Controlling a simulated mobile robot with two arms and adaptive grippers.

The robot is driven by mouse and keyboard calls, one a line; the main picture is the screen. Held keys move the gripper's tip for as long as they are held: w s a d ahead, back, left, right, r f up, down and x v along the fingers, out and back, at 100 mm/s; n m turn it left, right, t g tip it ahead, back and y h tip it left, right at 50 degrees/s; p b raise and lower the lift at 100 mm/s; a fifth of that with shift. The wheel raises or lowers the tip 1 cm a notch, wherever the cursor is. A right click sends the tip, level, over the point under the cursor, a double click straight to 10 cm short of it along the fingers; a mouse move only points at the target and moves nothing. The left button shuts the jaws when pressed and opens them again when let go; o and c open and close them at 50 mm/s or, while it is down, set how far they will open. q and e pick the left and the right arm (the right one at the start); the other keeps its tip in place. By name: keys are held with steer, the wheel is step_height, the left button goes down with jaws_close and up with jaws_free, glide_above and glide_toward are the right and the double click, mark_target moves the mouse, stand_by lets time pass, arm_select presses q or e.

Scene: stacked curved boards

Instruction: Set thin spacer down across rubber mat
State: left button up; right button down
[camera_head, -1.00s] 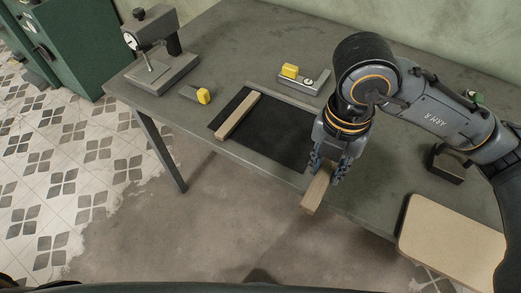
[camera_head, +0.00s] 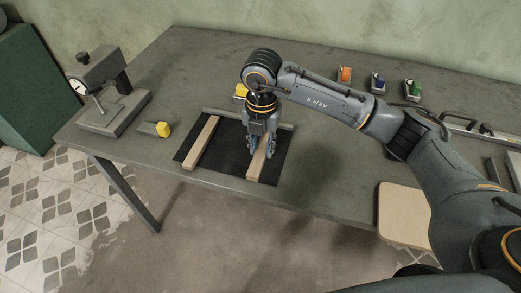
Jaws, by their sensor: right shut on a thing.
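The black rubber mat (camera_head: 226,152) lies near the front edge of the grey table. One thin wooden spacer (camera_head: 201,143) lies across its left part. A second wooden spacer (camera_head: 257,168) is at the mat's right part, roughly parallel to the first. My right gripper (camera_head: 261,150) points down and is shut on this second spacer, around its middle. The spacer's near end reaches the mat's front edge. It looks at or very near the mat surface; I cannot tell whether it touches. My left gripper is not in view.
A dial gauge on a stand (camera_head: 108,92) is at the table's left. A yellow-topped block (camera_head: 162,129) lies left of the mat. Another yellow piece (camera_head: 240,90) is partly behind my gripper. A beige board (camera_head: 403,213) is at the front right. Small coloured-top items stand at the back right.

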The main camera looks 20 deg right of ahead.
mark_target(261, 147)
steer(key=shift+w+f, duration=0.4)
steer(key=shift+f, duration=0.05)
step_height(261, 147, down, 3)
steer(key=shift+w+r+p, duration=0.1)
steer(key=shift+p, duration=0.65)
steer(key=shift+f, duration=0.45)
steer(key=c, duration=1.1)
jaws_free()
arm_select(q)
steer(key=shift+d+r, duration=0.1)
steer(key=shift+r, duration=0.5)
arm_select(e)
steer(key=shift+o, duration=0.2)
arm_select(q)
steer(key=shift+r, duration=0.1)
arm_select(e)
steer(key=shift+r, duration=0.15)
